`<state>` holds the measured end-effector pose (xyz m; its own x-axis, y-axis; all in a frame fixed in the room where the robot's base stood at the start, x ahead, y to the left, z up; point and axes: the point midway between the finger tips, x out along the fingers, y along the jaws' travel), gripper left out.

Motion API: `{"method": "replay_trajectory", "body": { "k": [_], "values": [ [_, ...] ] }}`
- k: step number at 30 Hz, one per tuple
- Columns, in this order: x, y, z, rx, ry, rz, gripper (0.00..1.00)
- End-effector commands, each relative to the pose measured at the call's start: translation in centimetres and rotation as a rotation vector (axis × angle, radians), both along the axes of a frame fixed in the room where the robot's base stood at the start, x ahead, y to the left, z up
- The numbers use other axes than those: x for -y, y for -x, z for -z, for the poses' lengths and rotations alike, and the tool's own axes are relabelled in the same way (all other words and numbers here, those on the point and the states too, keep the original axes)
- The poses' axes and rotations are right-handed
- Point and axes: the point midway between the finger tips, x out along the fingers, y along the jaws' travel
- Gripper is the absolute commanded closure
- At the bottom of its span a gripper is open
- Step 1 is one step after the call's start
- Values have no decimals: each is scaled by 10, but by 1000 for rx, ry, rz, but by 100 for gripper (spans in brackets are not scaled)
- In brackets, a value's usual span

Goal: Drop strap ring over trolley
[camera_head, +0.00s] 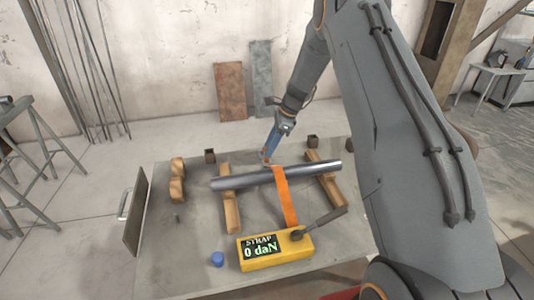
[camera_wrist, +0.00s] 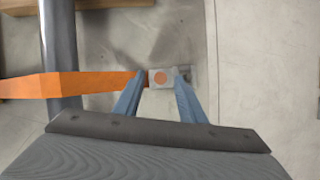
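The orange strap (camera_head: 285,198) runs from the yellow strap box (camera_head: 275,252) up over the grey metal tube (camera_head: 312,171). Its far end leads to my gripper (camera_head: 267,160), on the tube's far side. In the wrist view the strap (camera_wrist: 60,86) crosses the tube (camera_wrist: 60,45) and ends at a pale square ring piece (camera_wrist: 154,84) with an orange round centre. This strap ring sits between the blue fingertips of my gripper (camera_wrist: 160,78), which appear closed on its sides. A small grey part beside the right fingertip may belong to the trolley; I cannot tell.
Wooden supports (camera_head: 231,206) carry the tube on the grey table (camera_head: 190,255). A blue cap (camera_head: 217,259) stands beside the yellow box, whose display reads "STRAP 0 daN". Dark blocks (camera_head: 312,141) stand near the far edge. Wooden pieces (camera_head: 177,188) lie left.

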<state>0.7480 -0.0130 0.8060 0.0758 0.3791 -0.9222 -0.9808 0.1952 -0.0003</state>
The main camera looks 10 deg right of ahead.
Motion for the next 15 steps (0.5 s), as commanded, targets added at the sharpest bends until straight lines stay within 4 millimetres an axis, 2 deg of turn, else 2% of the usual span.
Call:
{"method": "replay_trajectory", "body": {
  "k": [6,15],
  "values": [
    [13,2,-29,2,1,1,63],
    [16,3,-39,0,0,0,63]
  ]
}}
